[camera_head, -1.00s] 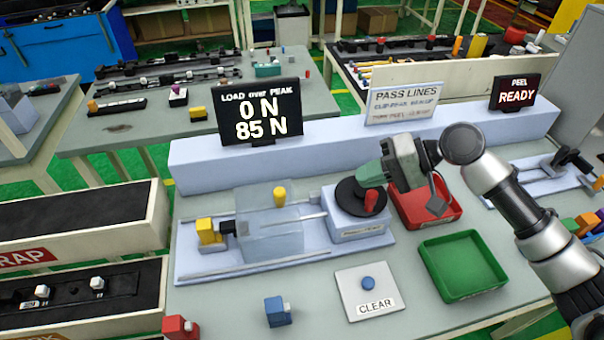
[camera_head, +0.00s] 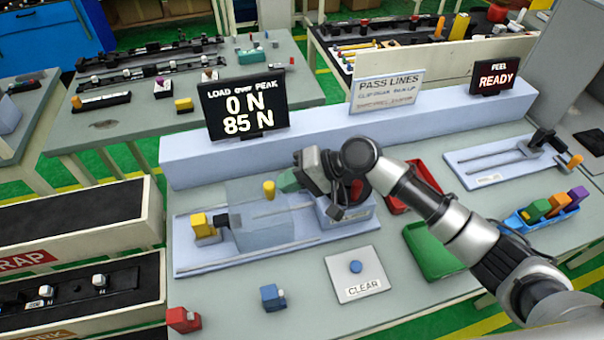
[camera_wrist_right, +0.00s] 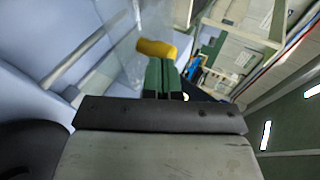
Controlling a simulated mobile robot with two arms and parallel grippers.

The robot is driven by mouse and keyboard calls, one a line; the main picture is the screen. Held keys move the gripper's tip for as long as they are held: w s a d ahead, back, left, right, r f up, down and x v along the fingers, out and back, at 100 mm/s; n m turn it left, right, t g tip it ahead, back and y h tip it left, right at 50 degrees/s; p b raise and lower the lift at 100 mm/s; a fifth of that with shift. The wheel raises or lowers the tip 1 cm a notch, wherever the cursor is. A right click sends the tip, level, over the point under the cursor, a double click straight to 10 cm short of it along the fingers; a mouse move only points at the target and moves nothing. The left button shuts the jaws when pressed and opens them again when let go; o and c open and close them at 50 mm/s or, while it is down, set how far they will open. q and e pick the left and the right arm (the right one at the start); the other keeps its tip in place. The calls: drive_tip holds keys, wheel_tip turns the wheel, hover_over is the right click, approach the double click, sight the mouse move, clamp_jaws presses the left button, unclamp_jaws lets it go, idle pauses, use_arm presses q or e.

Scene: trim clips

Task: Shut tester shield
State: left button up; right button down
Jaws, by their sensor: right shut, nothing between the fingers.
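The tester shield (camera_head: 262,207) is a clear box on the tester base (camera_head: 300,246), with a yellow knob (camera_head: 269,189) on it. It stands over the middle of the rails, to the right of the yellow clamp block (camera_head: 204,230). My right gripper (camera_head: 284,182) is shut and empty, its green fingertips just right of the knob. In the right wrist view the fingers (camera_wrist_right: 162,78) point at the yellow knob (camera_wrist_right: 156,48); I cannot tell whether they touch it. My arm partly hides the black dial and red handle (camera_head: 357,189). My left gripper is not in view.
The display (camera_head: 243,107) reads 0 N and 85 N. A CLEAR button plate (camera_head: 357,275), a blue block (camera_head: 272,297) and a red block (camera_head: 183,319) lie in front. A green tray (camera_head: 432,250) and a red tray (camera_head: 397,200) lie partly under my arm.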

drive_tip(key=shift+w, duration=0.1)
drive_tip(key=s+a+p, duration=0.2)
drive_tip(key=s+a, duration=0.1)
drive_tip(key=a, duration=1)
drive_tip(key=shift+a+p, duration=0.2)
drive_tip(key=shift+p, duration=0.1)
drive_tip(key=shift+w, duration=0.1)
